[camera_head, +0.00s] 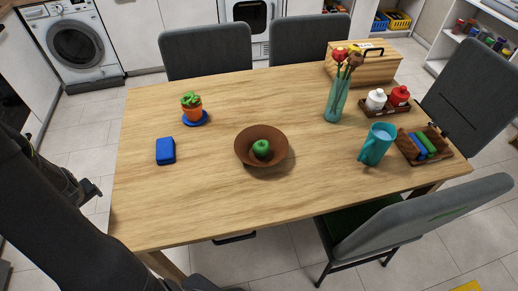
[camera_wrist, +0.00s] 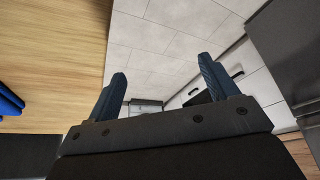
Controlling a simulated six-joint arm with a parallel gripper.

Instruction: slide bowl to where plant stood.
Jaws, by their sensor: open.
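A brown bowl (camera_head: 245,148) with a green apple (camera_head: 261,148) in it sits near the middle of the wooden table (camera_head: 210,210). A small green plant (camera_head: 190,100) in an orange pot stands on a blue saucer (camera_head: 202,121) at the table's back left. My gripper (camera_wrist: 163,92) is open and empty in the wrist view, with its two dark fingers apart over the floor past the table edge. In the head view my arm is at the left, off the table, away from both bowl and plant.
A blue box (camera_head: 166,151) lies left of the bowl, in front of the plant. A vase with flowers (camera_head: 337,98), a wooden box (camera_head: 372,66), a condiment tray (camera_head: 386,104), a teal pitcher (camera_head: 377,144) and a wooden caddy (camera_head: 424,146) fill the right side. The front left is clear.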

